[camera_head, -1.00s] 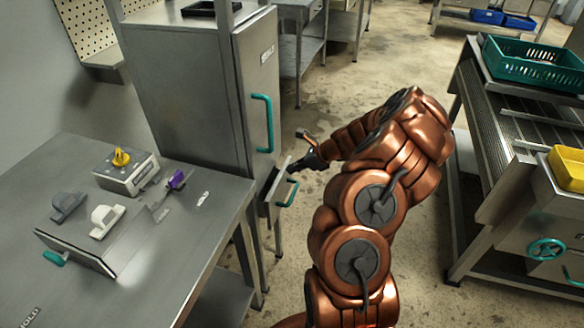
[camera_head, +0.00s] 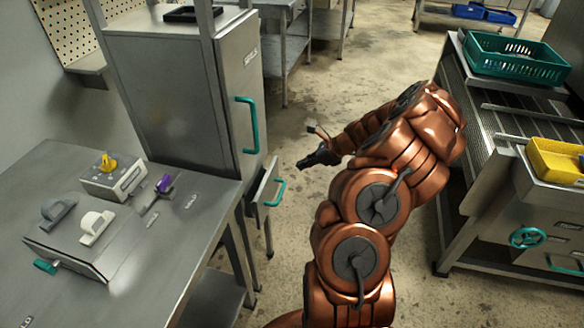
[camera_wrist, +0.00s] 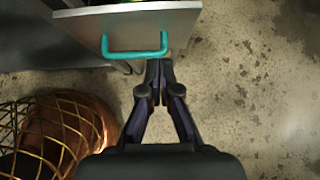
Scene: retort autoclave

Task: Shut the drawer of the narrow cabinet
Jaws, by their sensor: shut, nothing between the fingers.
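The narrow cabinet (camera_head: 180,100) is a tall grey metal unit with a teal door handle. Its drawer (camera_head: 262,188) is low on the front, below the door, and stands pulled out. The drawer has a teal bar handle (camera_head: 275,193), which also shows in the wrist view (camera_wrist: 135,53). My gripper (camera_head: 303,163) is in front of the cabinet, to the right of the drawer and apart from it. In the wrist view my gripper (camera_wrist: 159,68) is shut and empty, with its fingertips beside the right end of the handle in the picture. The drawer's inside shows only as a thin strip.
A metal table (camera_head: 170,255) with control boxes stands left of the drawer. A conveyor bench (camera_head: 480,140) with a green crate (camera_head: 515,58) and a yellow bin (camera_head: 556,160) stands at the right. Bare floor lies between.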

